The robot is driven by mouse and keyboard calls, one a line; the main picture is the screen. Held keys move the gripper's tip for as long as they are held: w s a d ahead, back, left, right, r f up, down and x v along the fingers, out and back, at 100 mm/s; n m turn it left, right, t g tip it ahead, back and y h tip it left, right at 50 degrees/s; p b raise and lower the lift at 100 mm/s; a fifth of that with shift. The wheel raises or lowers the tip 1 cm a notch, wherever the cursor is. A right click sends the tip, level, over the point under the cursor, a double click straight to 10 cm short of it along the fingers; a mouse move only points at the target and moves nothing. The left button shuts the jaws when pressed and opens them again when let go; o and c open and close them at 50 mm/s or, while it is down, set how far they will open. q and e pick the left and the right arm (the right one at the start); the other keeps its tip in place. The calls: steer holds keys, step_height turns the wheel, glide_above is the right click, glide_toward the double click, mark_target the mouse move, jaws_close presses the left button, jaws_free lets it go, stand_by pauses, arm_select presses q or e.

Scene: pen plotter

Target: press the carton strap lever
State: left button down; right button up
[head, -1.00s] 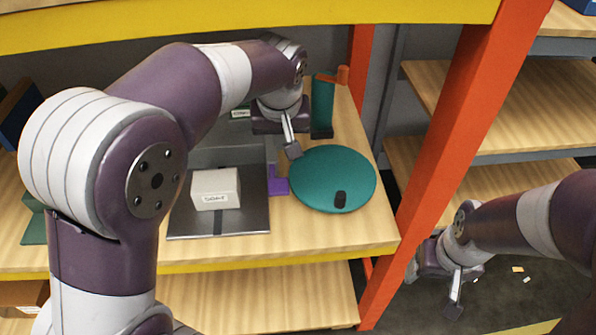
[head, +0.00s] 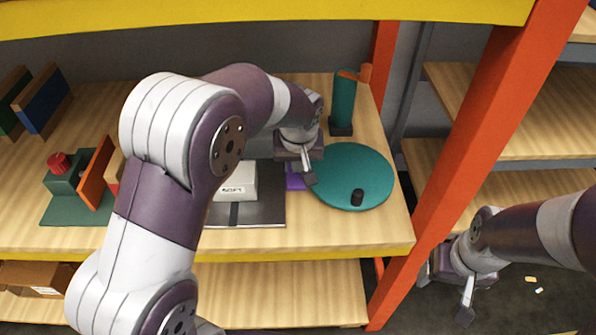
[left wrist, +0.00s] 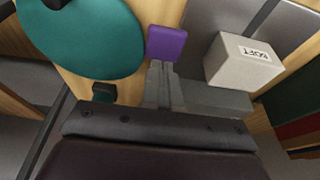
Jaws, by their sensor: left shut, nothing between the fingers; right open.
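A purple lever (head: 294,182) stands at the right edge of a grey metal plate (head: 262,212), beside a pale carton (head: 238,184) with a printed label. My left gripper (head: 309,179) is shut and empty, pointing down over the lever and partly hiding it in the head view. In the left wrist view the lever's purple top (left wrist: 167,42) lies just beyond the closed fingertips (left wrist: 160,72); I cannot tell whether they touch. The carton (left wrist: 243,60) sits to the right there. My right gripper (head: 466,308) hangs open and empty off the shelf at the lower right.
A teal turntable (head: 345,170) with a black knob (head: 357,197) lies close to the right. A teal cylinder (head: 343,98) stands behind it. A green block with a red knob (head: 59,163) is at the left. An orange post (head: 480,130) bounds the right side.

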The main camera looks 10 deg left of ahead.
mark_target(298, 179)
arm_select(q)
steer(key=shift+f, duration=1.55)
steer(key=shift+s+f, duration=0.1)
